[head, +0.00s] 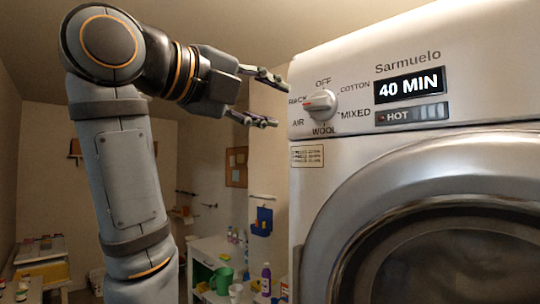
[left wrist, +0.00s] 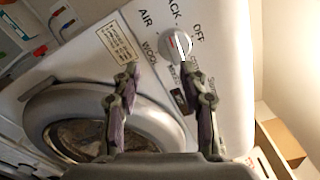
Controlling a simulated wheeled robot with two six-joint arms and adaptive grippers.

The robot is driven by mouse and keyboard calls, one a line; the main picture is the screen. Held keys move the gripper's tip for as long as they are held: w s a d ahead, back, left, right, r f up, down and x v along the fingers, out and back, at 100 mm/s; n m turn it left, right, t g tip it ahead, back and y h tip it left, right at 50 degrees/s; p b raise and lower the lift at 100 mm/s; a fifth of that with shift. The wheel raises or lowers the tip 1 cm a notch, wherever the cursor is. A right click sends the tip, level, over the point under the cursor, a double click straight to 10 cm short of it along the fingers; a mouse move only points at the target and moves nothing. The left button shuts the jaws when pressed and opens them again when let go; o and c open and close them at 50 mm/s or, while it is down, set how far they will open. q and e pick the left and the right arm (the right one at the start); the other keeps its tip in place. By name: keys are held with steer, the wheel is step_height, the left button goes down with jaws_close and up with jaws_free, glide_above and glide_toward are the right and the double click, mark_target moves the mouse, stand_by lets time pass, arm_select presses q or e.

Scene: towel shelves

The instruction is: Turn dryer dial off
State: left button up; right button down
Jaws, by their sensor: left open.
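The dryer dial (head: 321,104) is a round white knob with a raised grip bar, on the upper left of the dryer's front panel. A red mark at its left end points toward the RACK label, and OFF is printed above the dial. The dial also shows in the left wrist view (left wrist: 178,46), near the right fingertip. My left gripper (head: 280,101) is open and empty, its two fingers spread one above the other, just left of the dial in the head view. It also shows in the left wrist view (left wrist: 160,67). No contact with the dial is visible. My right gripper is out of view.
The white dryer (head: 306,210) fills the right side, with a display (head: 409,86) reading 40 MIN and a HOT indicator (head: 411,114) below. Its round door is shut. A low shelf (head: 203,252) with bottles and a green pitcher stands behind. Open space lies left of the dryer.

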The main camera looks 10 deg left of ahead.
arm_select(q)
steer(key=w+f+n+y, duration=0.1)
steer(key=w+f+n, duration=0.2)
steer(key=w+f, duration=0.3)
steer(key=w, duration=0.3)
steer(key=shift+w+a+n, duration=0.15)
steer(key=shift+a+n, duration=0.1)
steer(key=shift+n, duration=0.05)
steer(key=shift+w+f+g, duration=0.1)
steer(key=shift+g, duration=0.2)
